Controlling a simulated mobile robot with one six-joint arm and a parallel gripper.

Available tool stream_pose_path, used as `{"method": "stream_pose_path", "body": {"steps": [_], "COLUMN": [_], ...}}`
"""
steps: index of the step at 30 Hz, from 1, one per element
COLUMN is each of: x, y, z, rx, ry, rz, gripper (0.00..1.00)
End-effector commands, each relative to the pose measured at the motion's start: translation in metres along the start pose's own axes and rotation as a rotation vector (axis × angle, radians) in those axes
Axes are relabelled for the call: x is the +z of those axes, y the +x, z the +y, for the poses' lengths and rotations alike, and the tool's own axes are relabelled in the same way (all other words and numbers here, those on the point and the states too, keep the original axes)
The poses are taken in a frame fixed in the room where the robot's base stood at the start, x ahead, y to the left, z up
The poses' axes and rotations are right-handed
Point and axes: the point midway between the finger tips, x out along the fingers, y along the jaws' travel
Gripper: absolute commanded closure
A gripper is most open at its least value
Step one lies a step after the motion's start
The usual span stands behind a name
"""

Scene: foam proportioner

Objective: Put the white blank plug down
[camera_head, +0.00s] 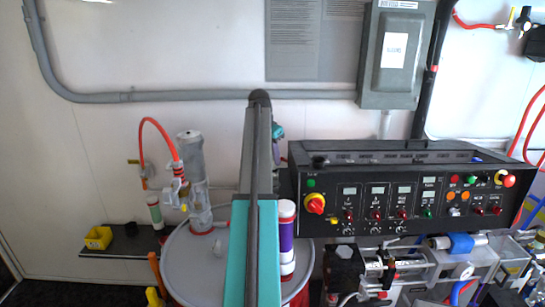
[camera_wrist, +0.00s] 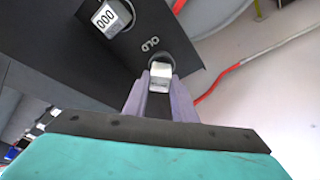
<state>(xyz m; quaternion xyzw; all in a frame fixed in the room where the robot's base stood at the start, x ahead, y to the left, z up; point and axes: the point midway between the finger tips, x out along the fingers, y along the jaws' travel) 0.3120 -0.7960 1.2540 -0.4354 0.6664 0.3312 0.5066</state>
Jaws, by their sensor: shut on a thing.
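The white blank plug (camera_wrist: 160,74) is a small pale piece between the tips of my gripper (camera_wrist: 159,88) in the wrist view. The two lavender fingers are shut on it. Behind it in the picture is a black surface (camera_wrist: 165,45) with the word "OLD" printed just above the plug. I cannot tell whether the plug touches that surface. In the head view my teal and black arm runs up the middle and hides the gripper and plug.
A counter-like item reading "000" (camera_wrist: 107,17) lies on the black surface. In the head view, a black control box (camera_head: 400,190) stands right, a grey drum (camera_head: 185,265) below centre, and a black shelf (camera_head: 100,252) with a yellow bin (camera_head: 98,237) left. A red hose (camera_wrist: 215,82) passes nearby.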

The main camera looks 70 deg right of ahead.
Motion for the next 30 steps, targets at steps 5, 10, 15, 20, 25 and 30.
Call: {"method": "stream_pose_path", "body": {"steps": [5, 10, 15, 20, 25, 30], "x": [0.0006, 0.0004, 0.0005, 0.0004, 0.0001, -0.0001], "y": [0.0035, 0.0036, 0.0042, 0.0042, 0.0033, -0.0007], "z": [0.0002, 0.0003, 0.0005, 0.0007, 0.0007, 0.0005], "rx": [-0.001, 0.000, 0.000, 0.000, 0.000, 0.000], "ry": [0.001, 0.001, 0.001, 0.001, 0.002, 0.002], "rz": [0.000, 0.000, 0.000, 0.000, 0.000, 0.000], "gripper": [0.98, 0.98, 0.57, 0.57, 0.57, 0.57]}}
